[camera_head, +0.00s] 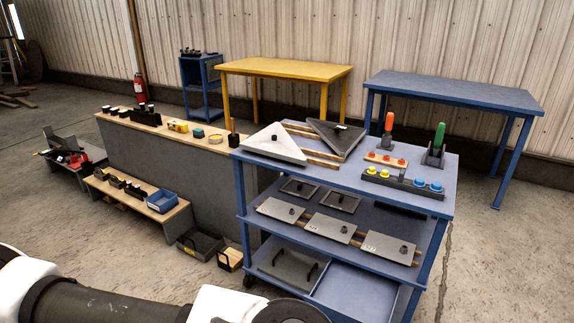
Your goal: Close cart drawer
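The blue cart (437,208) stands at the right of the head view. Its top and shelves carry metal plates and coloured parts. Low on the cart, at the right, is a blue, shallow, empty tray-like compartment (352,292) that looks like the drawer. Its inside floor shows from above; its near end is cut off by the picture edge, and I cannot tell how far it is pulled out. A grey plate with dark handles (288,267) lies beside it on the left. Parts of my arm cross the bottom left; neither gripper shows.
A grey counter with a wooden top (180,160) stands left of the cart. Before it are a low wooden bench (130,195), a dark bin (199,245) and a small wooden block (230,259). Yellow (285,69) and blue (455,92) tables stand behind. Floor right of the cart is clear.

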